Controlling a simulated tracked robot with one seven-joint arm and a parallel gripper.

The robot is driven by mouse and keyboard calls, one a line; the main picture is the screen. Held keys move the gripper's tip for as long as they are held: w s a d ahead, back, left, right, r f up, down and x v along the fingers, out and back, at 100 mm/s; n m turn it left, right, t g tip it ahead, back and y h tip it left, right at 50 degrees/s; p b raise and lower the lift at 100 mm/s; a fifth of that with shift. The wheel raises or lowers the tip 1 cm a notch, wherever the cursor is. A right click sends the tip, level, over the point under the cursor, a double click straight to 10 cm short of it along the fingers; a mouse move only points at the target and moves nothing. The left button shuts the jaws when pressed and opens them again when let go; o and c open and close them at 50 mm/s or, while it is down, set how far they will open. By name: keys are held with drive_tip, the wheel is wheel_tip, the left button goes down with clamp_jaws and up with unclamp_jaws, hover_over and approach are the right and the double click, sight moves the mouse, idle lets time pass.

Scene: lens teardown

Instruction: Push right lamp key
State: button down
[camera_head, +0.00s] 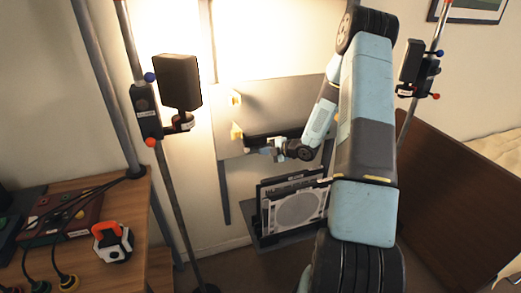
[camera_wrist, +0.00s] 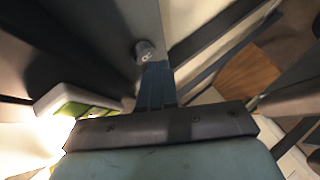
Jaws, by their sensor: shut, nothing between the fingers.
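My gripper (camera_head: 272,148) is in front of the pale wall panel (camera_head: 285,92), with its fingers shut and empty. In the wrist view the shut fingers (camera_wrist: 157,72) point at a small grey round knob with a marking (camera_wrist: 147,52). The tips look very close to it or touching; I cannot tell which. I cannot tell whether this knob is the lamp key. The right lamp (camera_head: 411,61) is on a stand at the upper right, beside a dark box with a blue knob and a red knob (camera_head: 435,96). The left lamp (camera_head: 179,82) is on another stand.
Two small yellowish blocks (camera_head: 236,133) are at the panel's left edge. Below is a shelf (camera_head: 262,238) with upright framed plates (camera_head: 298,208). A wooden desk (camera_head: 128,200) with an orange-and-white device (camera_head: 112,242) is at left. A brown board (camera_head: 450,190) stands at right.

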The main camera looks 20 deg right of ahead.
drive_tip(key=shift+w, duration=0.35)
idle(0.3)
drive_tip(key=shift+w+r, duration=0.25)
drive_tip(key=shift+w, duration=0.05)
idle(0.6)
drive_tip(key=shift+s, duration=0.15)
drive_tip(key=shift+s+f, duration=0.15)
drive_tip(key=shift+s, duration=0.55)
drive_tip(key=s, duration=0.6)
drive_tip(key=shift+s, duration=0.1)
idle(2.1)
drive_tip(key=shift+f, duration=0.1)
